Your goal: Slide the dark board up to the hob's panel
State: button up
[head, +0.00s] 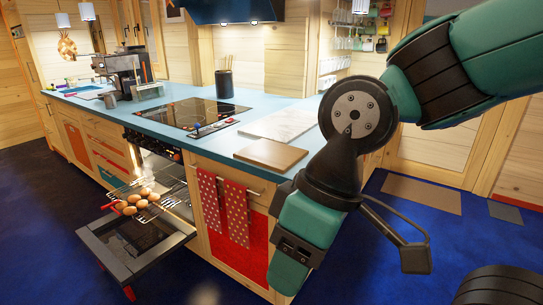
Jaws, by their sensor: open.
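The dark board, a flat brown wooden slab (270,154), lies on the blue worktop near its front edge, in the head view. The black glass hob (187,112) is set in the worktop to its left. Bare worktop separates the board from the panel. My arm (308,222) hangs in front of the counter, to the right of the board. I cannot make out my gripper's fingers.
A pale stone-like board (280,124) lies just behind the dark board. The oven door (138,245) hangs open below, with a rack of brown round items (137,200) pulled out. Red towels (225,208) hang on the counter front. A dark utensil holder (223,83) stands behind the hob.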

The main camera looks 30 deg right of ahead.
aim_at(279, 158)
jog(key=z, duration=0.75)
jog(key=i, duration=1.65)
jog(key=u, duration=0.55)
